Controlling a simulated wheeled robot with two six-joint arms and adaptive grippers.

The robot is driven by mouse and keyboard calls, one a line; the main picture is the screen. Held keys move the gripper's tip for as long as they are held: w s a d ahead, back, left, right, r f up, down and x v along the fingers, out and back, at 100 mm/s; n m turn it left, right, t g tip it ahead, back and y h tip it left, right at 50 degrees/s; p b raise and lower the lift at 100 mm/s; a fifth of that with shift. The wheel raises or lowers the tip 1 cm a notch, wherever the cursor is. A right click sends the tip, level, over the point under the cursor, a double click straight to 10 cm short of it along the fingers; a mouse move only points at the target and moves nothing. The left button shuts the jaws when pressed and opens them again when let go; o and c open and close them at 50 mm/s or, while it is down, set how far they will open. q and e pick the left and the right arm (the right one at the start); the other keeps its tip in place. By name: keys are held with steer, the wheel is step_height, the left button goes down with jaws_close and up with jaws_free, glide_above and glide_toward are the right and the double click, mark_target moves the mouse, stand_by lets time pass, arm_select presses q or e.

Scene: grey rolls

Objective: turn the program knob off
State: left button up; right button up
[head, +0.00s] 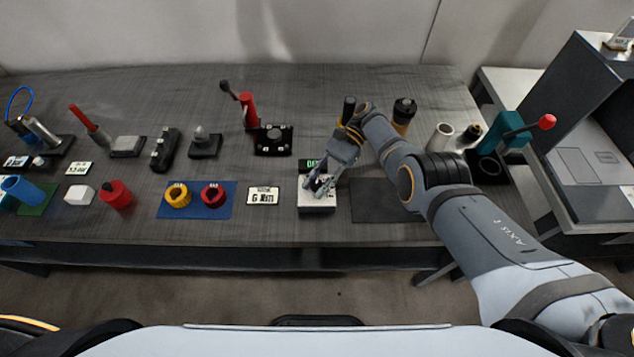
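A small white box (317,207) with a lit green display (314,163) at its back stands near the front middle of the table. My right gripper (319,187) reaches down over this box from the right, with its fingertips at the box's top. The program knob cannot be made out; the fingers cover the part of the box where a knob could be. Whether the fingers touch or grip anything is too small to tell. My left gripper is not in view.
A dark mat (382,201) lies right of the box, partly under my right arm. A white label plate (263,196) and a blue mat (224,207) with yellow and red rings lie left. A black fixture (273,140) stands behind. A teal lever press (508,133) stands right.

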steer(key=o, duration=0.4)
steer(key=shift+o, duration=0.2)
